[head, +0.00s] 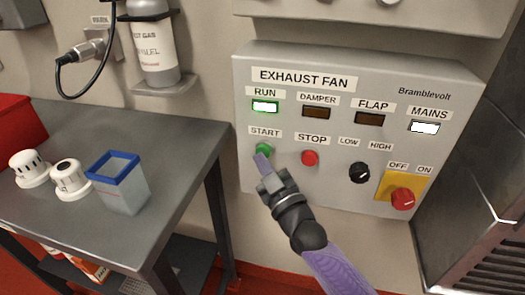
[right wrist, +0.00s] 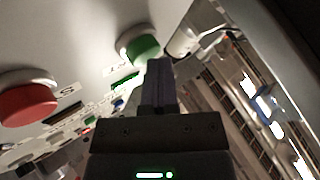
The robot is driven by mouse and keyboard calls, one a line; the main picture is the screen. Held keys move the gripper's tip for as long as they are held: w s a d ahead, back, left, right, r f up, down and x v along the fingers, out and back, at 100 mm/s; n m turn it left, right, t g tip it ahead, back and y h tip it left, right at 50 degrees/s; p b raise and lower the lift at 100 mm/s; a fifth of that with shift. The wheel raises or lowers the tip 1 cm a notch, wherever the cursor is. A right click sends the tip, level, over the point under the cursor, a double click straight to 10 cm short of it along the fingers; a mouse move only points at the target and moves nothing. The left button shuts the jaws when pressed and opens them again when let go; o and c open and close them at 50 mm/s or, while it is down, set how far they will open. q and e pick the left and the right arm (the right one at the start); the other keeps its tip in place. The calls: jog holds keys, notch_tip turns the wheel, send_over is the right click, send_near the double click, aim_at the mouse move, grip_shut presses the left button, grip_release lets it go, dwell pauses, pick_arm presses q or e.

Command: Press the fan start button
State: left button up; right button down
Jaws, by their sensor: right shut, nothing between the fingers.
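The exhaust fan panel (head: 290,80) is a grey box on the wall in the head view. Its green start button (head: 263,149) is at the lower left under the START label, and it also shows in the right wrist view (right wrist: 140,46). My right gripper (head: 261,160) is shut and empty, with its fingertips at the lower edge of the green button; they look to be touching it or very close. The fingers hide part of the button. The RUN lamp (head: 265,106) is lit green. My left gripper is not in view.
The red stop button (head: 309,158) is just right of the start button. Further right are a black LOW/HIGH knob (head: 360,172) and a red OFF/ON switch (head: 402,199). A grey table (head: 120,130) with a blue-rimmed container (head: 122,190) stands at left.

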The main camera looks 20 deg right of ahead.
jog(key=shift+s+a+p, duration=0.35)
jog(key=shift+s+a, duration=0.05)
jog(key=shift+s, duration=0.15)
jog(key=s+a+p, duration=0.2)
jog(key=s+p, duration=0.1)
jog(key=s, duration=0.1)
jog(key=shift+s+a, duration=0.1)
jog(key=shift+a, duration=0.3)
dwell(0.3)
